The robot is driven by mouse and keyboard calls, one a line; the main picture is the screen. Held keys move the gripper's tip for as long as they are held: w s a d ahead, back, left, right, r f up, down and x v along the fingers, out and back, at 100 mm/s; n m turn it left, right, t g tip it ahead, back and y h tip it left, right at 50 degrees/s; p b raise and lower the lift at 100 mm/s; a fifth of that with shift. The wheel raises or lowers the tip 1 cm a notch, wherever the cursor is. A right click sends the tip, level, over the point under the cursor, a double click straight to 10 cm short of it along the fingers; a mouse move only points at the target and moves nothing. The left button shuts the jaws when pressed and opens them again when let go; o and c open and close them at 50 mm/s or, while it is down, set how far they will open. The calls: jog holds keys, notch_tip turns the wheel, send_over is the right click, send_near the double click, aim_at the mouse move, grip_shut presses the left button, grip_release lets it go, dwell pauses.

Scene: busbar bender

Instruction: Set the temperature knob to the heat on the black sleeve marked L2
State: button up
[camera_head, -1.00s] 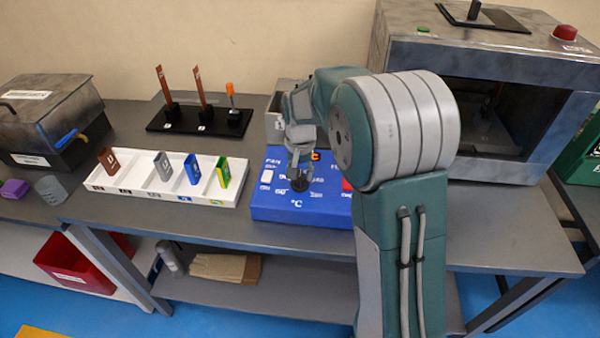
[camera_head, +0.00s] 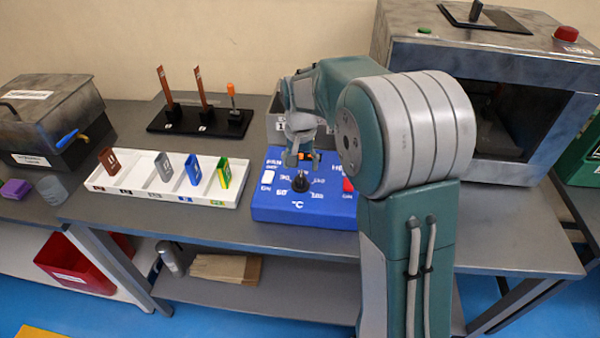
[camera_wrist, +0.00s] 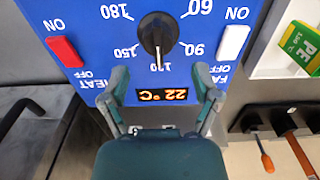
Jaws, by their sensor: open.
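The black temperature knob (camera_head: 300,183) stands on the blue control box (camera_head: 275,214). In the wrist view the knob (camera_wrist: 158,33) has a white pointer line directed at the 120 mark, between 150 and 90. The display (camera_wrist: 161,95) reads 22 °C, upside down. My gripper (camera_head: 299,158) is above and behind the knob. In the wrist view my gripper (camera_wrist: 161,84) is open and empty, its fingers apart from the knob. I cannot make out a black sleeve marked L2; the tray shows brown (camera_head: 109,161), grey (camera_head: 164,167), blue (camera_head: 192,170) and green-yellow (camera_head: 224,173) sleeves.
A red heat switch (camera_wrist: 64,51) and a white fan switch (camera_wrist: 232,42) flank the knob. The white tray (camera_head: 130,193) is left of the box. A black stand (camera_head: 182,125) with upright bars is behind. A large metal oven (camera_head: 480,62) stands at right.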

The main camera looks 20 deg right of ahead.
aim_at(300, 175)
notch_tip(300, 175, up, 8)
dwell(0.5)
jog(key=s+r+n+t, duration=0.1)
jog(key=s+r, duration=0.2)
jog(key=s, duration=0.4)
jog(key=s+r+n+t, duration=0.1)
jog(key=s+r+t, duration=0.15)
jog(key=s, duration=0.45)
jog(key=s+f+n+t, duration=0.2)
jog(key=s, duration=1.1)
jog(key=shift+a+f+n, duration=0.15)
jog(key=shift+a+n, duration=0.05)
jog(key=shift+n, duration=0.1)
